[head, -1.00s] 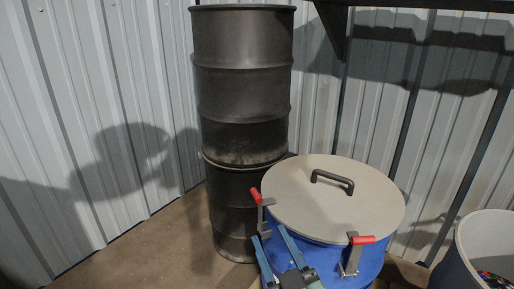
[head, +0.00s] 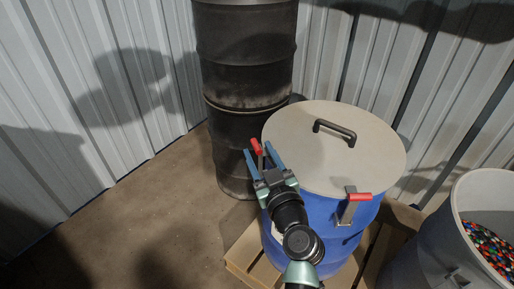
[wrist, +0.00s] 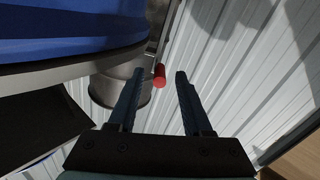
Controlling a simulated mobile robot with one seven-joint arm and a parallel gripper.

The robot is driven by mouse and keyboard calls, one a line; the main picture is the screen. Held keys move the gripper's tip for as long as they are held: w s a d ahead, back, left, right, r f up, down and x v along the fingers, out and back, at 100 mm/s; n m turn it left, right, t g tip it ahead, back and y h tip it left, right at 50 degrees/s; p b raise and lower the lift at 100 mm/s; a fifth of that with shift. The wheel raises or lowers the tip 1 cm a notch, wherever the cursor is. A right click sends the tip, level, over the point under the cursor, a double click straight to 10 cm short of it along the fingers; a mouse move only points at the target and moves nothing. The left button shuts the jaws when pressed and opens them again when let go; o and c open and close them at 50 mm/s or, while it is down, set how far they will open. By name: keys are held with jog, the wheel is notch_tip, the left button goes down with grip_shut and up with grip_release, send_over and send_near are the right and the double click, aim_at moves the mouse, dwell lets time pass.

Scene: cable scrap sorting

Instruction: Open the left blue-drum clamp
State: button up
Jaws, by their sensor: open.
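The blue drum (head: 318,232) stands with a beige lid (head: 370,150) and a black lid handle (head: 335,128). The left clamp's red handle (head: 256,147) points up at the lid's left edge. The right clamp's red grip (head: 360,197) sits at the front right, sticking out sideways. My gripper (head: 259,153) is open, its blue fingers on either side of the left red handle in the head view. In the wrist view the red handle (wrist: 159,75) shows between the tips of my open gripper (wrist: 160,74); contact cannot be told. The left clamp's lower part is mostly hidden.
Black stacked drums (head: 245,80) stand close behind on the left. The blue drum is on a wooden pallet (head: 240,262). A grey bin (head: 462,200) with colourful scraps is at the right. Corrugated walls enclose the back. Floor at the left is clear.

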jog(key=shift+x, duration=1.25)
grip_shut()
jog(key=shift+f, duration=0.1)
dwell(0.4)
